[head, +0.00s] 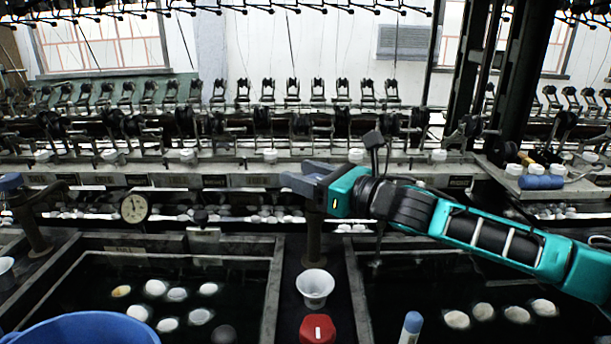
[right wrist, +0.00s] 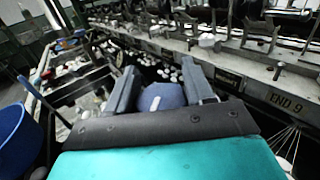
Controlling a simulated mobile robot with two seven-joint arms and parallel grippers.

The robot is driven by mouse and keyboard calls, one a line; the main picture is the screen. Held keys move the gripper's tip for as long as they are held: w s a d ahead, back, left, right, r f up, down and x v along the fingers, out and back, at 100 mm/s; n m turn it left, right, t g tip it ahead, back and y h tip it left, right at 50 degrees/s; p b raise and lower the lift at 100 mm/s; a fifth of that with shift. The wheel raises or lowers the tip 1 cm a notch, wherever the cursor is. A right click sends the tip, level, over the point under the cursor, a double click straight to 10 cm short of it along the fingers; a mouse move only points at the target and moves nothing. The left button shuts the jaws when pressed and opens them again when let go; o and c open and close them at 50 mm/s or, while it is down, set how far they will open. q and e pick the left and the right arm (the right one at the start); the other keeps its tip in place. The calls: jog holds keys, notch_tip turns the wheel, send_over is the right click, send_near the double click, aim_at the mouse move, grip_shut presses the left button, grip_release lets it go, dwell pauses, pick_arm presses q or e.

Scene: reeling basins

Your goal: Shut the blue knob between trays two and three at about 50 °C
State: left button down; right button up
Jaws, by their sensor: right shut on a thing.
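My right gripper (head: 300,180) reaches in from the right, over the top of a dark upright post (head: 314,235) on the divider between two water-filled trays. In the right wrist view its two grey fingers (right wrist: 160,78) are on either side of a rounded blue knob (right wrist: 162,97), shut on it. In the head view the fingers hide most of this knob. The left tray (head: 272,290) and right tray (head: 352,290) hold dark water with pale cocoons. A round dial gauge (head: 135,207) stands behind the left tray; I cannot read its needle surely. My left gripper is not in view.
A white cup (head: 315,287) and a red knob (head: 317,328) sit on the divider in front of the post. A blue basin (head: 80,330) is at front left. Reeling machinery lines the back.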

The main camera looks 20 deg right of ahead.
jog(key=m+t+h, duration=0.1)
jog(key=m+h, duration=0.1)
jog(key=shift+d+h, duration=0.1)
jog(key=shift+h, duration=0.3)
jog(key=m+h+p, duration=0.1)
jog(key=h, duration=0.1)
jog(key=m+t+h+p, duration=0.1)
jog(key=shift+w+d+r+h, duration=0.1)
jog(key=shift+d+r+h, duration=0.1)
jog(key=shift+h, duration=0.2)
jog(key=m+h+p, duration=0.2)
jog(key=h, duration=0.1)
jog(key=shift+d, duration=0.2)
jog(key=shift+d+f+m+h+p, duration=0.15)
jog(key=shift+m+h+p, duration=0.8)
jog(key=shift+h, duration=0.15)
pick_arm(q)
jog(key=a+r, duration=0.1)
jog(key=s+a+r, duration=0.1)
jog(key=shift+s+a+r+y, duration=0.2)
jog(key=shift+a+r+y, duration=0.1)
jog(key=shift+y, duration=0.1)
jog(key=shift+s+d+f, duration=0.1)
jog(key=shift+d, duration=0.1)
pick_arm(e)
jog(key=shift+f, duration=0.1)
